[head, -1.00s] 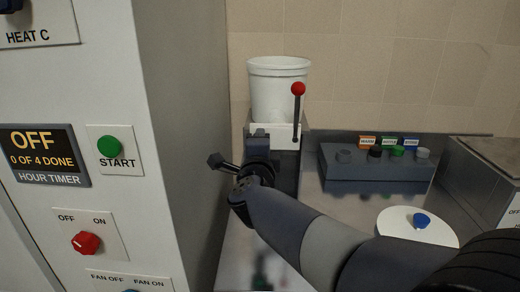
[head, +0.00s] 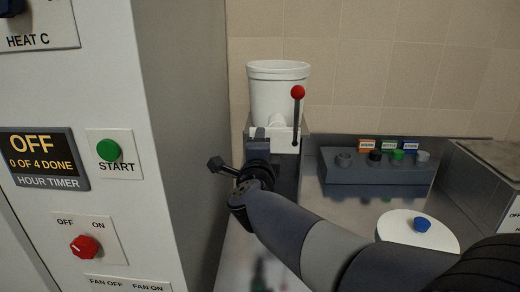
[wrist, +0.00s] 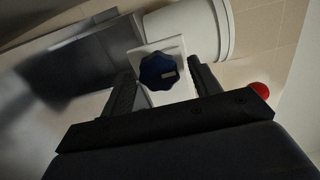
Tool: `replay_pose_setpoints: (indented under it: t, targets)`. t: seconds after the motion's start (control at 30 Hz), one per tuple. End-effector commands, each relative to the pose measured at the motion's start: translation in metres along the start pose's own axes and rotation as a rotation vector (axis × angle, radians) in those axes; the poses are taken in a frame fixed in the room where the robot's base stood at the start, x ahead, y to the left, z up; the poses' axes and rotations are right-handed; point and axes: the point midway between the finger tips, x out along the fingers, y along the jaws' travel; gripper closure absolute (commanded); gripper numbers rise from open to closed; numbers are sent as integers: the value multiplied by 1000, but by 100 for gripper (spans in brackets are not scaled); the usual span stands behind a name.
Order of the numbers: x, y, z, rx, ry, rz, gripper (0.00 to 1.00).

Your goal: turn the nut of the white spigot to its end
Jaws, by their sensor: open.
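A white bucket (head: 279,92) stands behind my gripper, with a white spigot (head: 278,122) low on its front. In the wrist view a dark blue lobed nut (wrist: 158,71) with a pale mark sits in front of a white block (wrist: 172,97), below the bucket (wrist: 190,30). My gripper (wrist: 161,76) is open, with one jaw on each side of the nut. Whether a jaw touches it I cannot tell. In the head view my gripper (head: 258,146) covers the nut.
A red-balled lever (head: 298,93) stands just right of the spigot. A tall panelled cabinet (head: 185,130) is close on the left. A box with several knobs (head: 375,170), a white lid with blue knob (head: 400,228) and a metal box (head: 485,170) are on the right.

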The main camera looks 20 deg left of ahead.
Motion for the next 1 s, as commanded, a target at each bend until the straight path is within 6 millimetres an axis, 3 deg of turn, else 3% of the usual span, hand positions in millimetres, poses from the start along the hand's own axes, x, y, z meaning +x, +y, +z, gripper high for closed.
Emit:
replay_pose_setpoints:
  t: [0.17, 0.5, 0.7, 1.0]
  targets:
    - [-8, 0, 1, 0, -2, 0, 41]
    - [-72, -2, 1, 0, -4, -1, 41]
    - [-100, -1, 1, 1, -2, -1, 41]
    - [-108, 0, 0, 0, 1, 0, 41]
